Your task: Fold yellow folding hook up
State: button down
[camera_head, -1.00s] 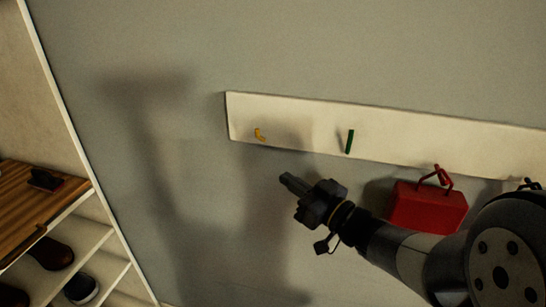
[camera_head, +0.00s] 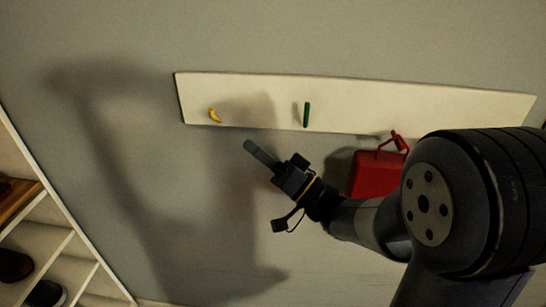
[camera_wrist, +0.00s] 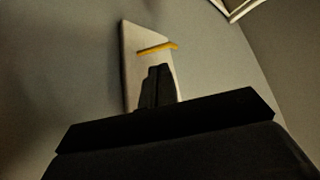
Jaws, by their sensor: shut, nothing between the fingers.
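The yellow folding hook (camera_head: 214,115) is on the left end of a white wall board (camera_head: 250,88) in the head view. It sticks out from the board with its tip low and to the right. My gripper (camera_head: 250,147) is shut and empty, below and to the right of the hook, apart from it. In the wrist view the yellow hook (camera_wrist: 158,47) shows as a bar across the board, just above my shut fingertips (camera_wrist: 158,70) in the picture. I cannot tell the depth gap there.
A green hook (camera_head: 307,115) stands upright on the board, right of the yellow one. A red bag (camera_head: 374,175) hangs from a red hook (camera_head: 399,141) further right, near my arm. A shelf with shoes (camera_head: 45,293) is at lower left. Wall left of my gripper is clear.

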aim_at(216, 119)
jog(key=p+x, duration=0.2)
jog(key=x, duration=0.5)
jog(key=shift+a+r, duration=0.1)
jog(key=shift+r, duration=0.1)
jog(key=m+h+p, duration=0.1)
jog(key=m, duration=0.1)
jog(key=w+r+m+t+h+p, duration=0.1)
jog(key=m+p, duration=0.1)
jog(key=shift+r+m+t+h, duration=0.25)
jog(key=shift+m+t+h, duration=0.05)
jog(key=shift+m, duration=0.1)
jog(key=shift+s+f, duration=0.1)
